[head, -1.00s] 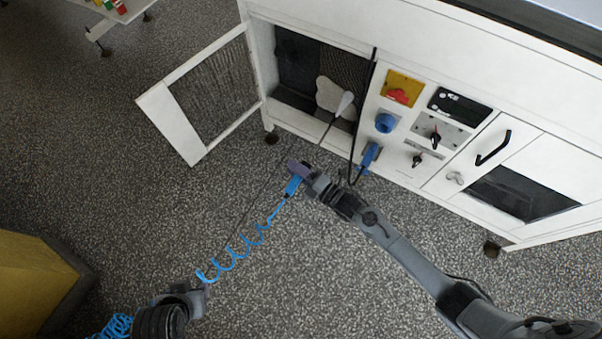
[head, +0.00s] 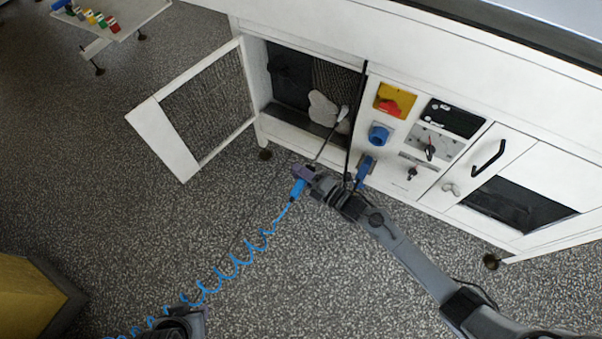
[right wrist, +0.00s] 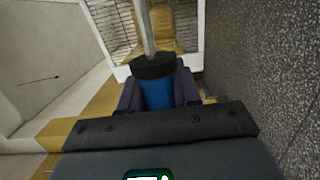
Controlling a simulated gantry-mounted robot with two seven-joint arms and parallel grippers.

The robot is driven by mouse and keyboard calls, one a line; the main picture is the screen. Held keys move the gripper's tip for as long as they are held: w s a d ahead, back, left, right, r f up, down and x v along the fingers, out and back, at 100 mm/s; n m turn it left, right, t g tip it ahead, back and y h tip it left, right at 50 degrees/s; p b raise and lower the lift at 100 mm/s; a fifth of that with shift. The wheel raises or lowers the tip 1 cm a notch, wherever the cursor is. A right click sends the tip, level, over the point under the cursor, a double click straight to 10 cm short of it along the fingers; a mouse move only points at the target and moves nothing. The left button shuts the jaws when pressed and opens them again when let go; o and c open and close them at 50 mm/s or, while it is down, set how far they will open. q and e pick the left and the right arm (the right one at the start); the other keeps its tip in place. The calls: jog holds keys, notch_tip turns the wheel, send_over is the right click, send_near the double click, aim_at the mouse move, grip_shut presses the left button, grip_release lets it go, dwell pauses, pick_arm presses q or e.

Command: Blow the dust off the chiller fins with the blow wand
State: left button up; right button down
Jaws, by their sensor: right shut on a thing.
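My right gripper (head: 305,172) is shut on the blue blow wand (head: 299,188). The wand's thin lance (head: 325,143) points up and right, its pale tip in front of the open cabinet bay. The right wrist view shows the blue handle (right wrist: 157,94) between the purple fingers and the lance (right wrist: 146,28) running ahead. The dark chiller fins (head: 338,82) stand inside the bay. A pale grey dust patch (head: 323,108) covers part of them, beside the tip. I cannot tell whether the tip touches it. My left gripper (head: 192,322) is at the bottom edge, its jaws unclear.
A mesh door (head: 168,138) stands open to the left of the bay. A blue coiled hose (head: 236,262) trails from the wand to the lower left. A black cable (head: 356,120), blue plug and switches are right of the bay. A yellow box (head: 28,300) stands lower left.

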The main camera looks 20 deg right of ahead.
jog(key=shift+w+a, duration=0.15)
jog(key=s+a+b+x, duration=0.1)
jog(key=b+x, duration=0.4)
jog(key=x, duration=0.5)
jog(key=shift+a, duration=0.2)
dwell(1.2)
jog(key=shift+w, duration=0.1)
dwell(0.5)
